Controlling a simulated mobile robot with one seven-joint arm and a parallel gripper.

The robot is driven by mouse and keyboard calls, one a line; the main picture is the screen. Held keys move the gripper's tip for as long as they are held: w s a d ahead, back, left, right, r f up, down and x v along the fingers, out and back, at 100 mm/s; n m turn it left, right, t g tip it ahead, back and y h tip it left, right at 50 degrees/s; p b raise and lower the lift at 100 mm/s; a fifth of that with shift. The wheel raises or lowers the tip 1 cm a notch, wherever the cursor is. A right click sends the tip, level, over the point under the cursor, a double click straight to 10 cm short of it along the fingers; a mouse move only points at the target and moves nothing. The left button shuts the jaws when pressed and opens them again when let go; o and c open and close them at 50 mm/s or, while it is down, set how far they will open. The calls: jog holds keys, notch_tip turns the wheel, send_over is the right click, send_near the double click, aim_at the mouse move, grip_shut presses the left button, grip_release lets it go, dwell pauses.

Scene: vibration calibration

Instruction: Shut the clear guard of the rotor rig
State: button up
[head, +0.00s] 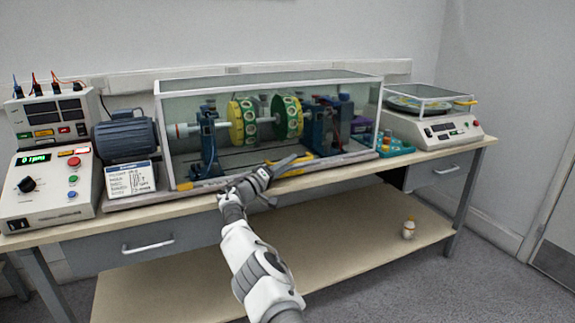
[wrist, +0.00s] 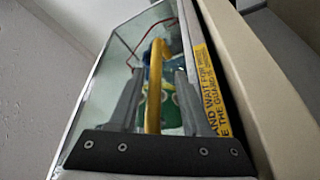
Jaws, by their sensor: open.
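The clear guard (head: 230,88) is a glass-like box with pale edges over the rotor rig. Its lower front edge looks down at or close to the base rail; I cannot tell if a small gap is left. Inside, the rotor has a yellow disc (head: 242,122) and a green disc (head: 287,117) on a shaft. My gripper (head: 290,163) is at the guard's lower front edge. In the wrist view, a yellow handle (wrist: 154,85) stands between the two open fingers (wrist: 158,100). I cannot tell if either finger touches it.
A blue motor (head: 126,137) and a control box (head: 48,185) stand left of the guard. A balance (head: 432,130) with a clear cover is at the right. A yellow warning label (wrist: 211,90) lies along the base. A small bottle (head: 409,228) stands on the lower shelf.

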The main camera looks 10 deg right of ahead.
jog(key=shift+a+r, duration=0.1)
jog(key=shift+s+a+p, duration=0.3)
jog(key=shift+a+p, duration=0.2)
jog(key=shift+p, duration=0.05)
jog(key=p+v, duration=0.3)
jog(key=v, duration=1.3)
jog(key=shift+f, duration=0.35)
